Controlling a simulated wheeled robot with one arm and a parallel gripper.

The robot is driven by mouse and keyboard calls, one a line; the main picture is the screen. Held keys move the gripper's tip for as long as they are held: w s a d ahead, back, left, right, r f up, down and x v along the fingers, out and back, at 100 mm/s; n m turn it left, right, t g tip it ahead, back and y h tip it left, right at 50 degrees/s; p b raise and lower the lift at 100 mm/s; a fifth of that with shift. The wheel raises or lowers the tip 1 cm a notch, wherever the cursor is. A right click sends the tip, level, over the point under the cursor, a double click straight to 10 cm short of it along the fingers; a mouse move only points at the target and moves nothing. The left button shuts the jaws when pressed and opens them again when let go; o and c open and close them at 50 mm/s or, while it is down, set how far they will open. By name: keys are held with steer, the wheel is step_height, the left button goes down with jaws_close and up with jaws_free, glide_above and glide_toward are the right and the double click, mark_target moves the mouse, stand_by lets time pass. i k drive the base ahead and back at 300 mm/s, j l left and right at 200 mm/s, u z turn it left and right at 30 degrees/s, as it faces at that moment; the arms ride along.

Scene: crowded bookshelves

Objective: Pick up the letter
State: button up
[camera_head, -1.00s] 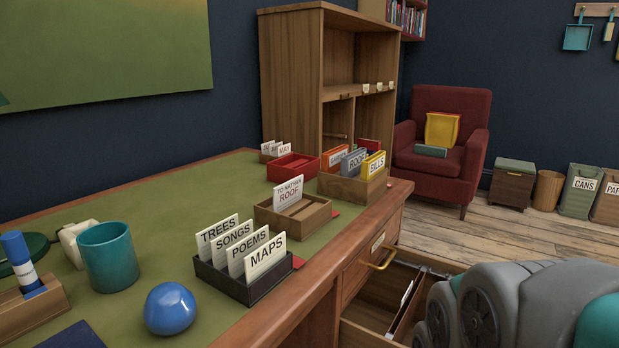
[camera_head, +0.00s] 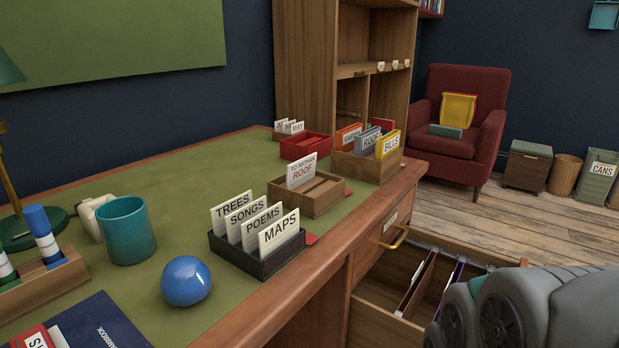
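A white card (camera_head: 301,170) marked "TO NATHAN" and, in red, "ROOF" stands upright in a small wooden tray (camera_head: 318,203) on the desk. It looks like the letter. Its lower edge is hidden by the tray. Part of my grey arm (camera_head: 540,305) shows at the lower right, over the open drawer. My gripper itself is not in view.
A black holder (camera_head: 262,266) with several labelled cards stands in front of the tray; a wooden box (camera_head: 362,166) of colored folders stands behind it. A blue ball (camera_head: 186,281) and teal mug (camera_head: 126,231) are at left. The open drawer (camera_head: 383,327) juts out from the desk.

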mark_target(299, 172)
steer(key=i+l+u, duration=0.15)
steer(key=u, duration=0.3)
steer(key=i+l+u, duration=0.1)
steer(key=l+u, duration=0.3)
steer(key=j+z, duration=0.1)
steer(key=z, duration=0.9)
